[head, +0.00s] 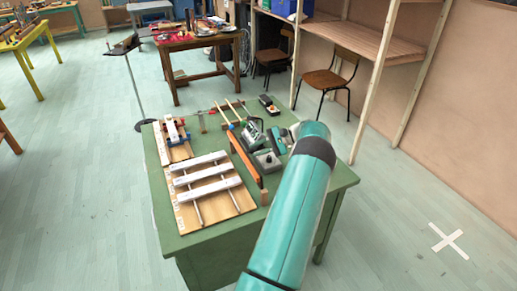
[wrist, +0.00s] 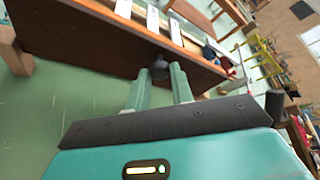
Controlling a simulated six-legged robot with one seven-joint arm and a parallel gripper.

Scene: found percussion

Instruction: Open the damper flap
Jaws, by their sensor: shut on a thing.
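The damper flap appears as a long orange-brown wooden board (head: 247,161) standing along the right side of the white-barred instrument (head: 206,176) on the green table. In the wrist view the brown board (wrist: 90,45) spans the upper left, with a dark round knob (wrist: 159,67) on its face. My gripper (wrist: 160,76) has its two teal fingers shut on this knob. In the head view my teal arm reaches from below to beside the board. The fingertips are hard to make out there. How far the flap is tilted is unclear.
A small wooden block (head: 265,197) stands at the board's near end. A grey box (head: 267,161) sits right of the board. A smaller instrument (head: 175,135) and two sticks (head: 229,112) lie farther back. Floor around the green table (head: 290,207) is mostly clear.

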